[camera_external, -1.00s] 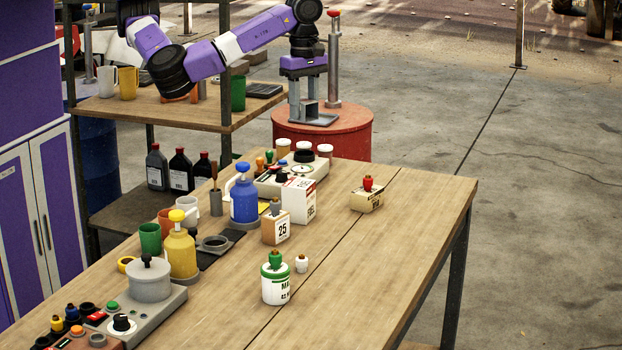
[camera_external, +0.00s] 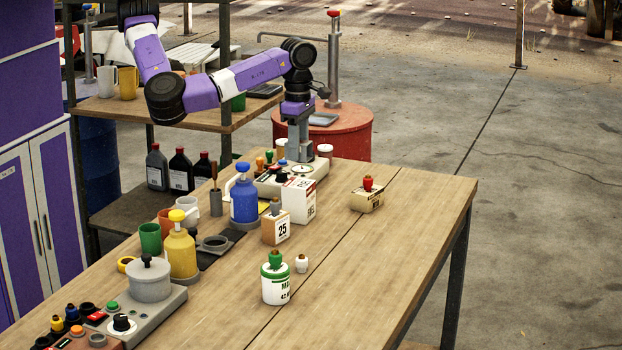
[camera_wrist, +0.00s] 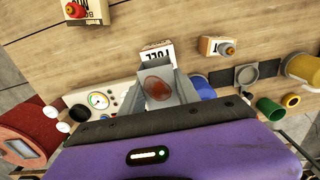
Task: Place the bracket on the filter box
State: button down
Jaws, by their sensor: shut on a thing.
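My gripper (camera_external: 298,150) points down over the back of the workbench, beside the gauge panel. It is shut on a grey metal piece, which I take for the bracket (camera_wrist: 158,82); a reddish-brown oval shows on it between the two grey fingers in the wrist view. The white box with a red stripe (camera_external: 299,203), probably the filter box, stands on the bench in front of and below my gripper. Its label is not clearly readable. In the wrist view this box (camera_wrist: 158,53) shows just beyond the bracket, partly hidden by it. They look apart.
The gauge panel (camera_external: 303,171) with knobs and white caps lies under my gripper. A blue bottle (camera_external: 244,202) and a box marked 25 (camera_external: 276,229) stand near the white box. A small box with a red knob (camera_external: 367,198) is to its right. The red drum (camera_external: 350,140) stands behind.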

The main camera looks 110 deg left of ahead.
aim_at(299, 183)
jog(key=shift+f+p, duration=0.4)
jog(key=shift+f, duration=2.75)
jog(key=shift+f, duration=0.15)
jog(key=c, duration=0.9)
grip_release()
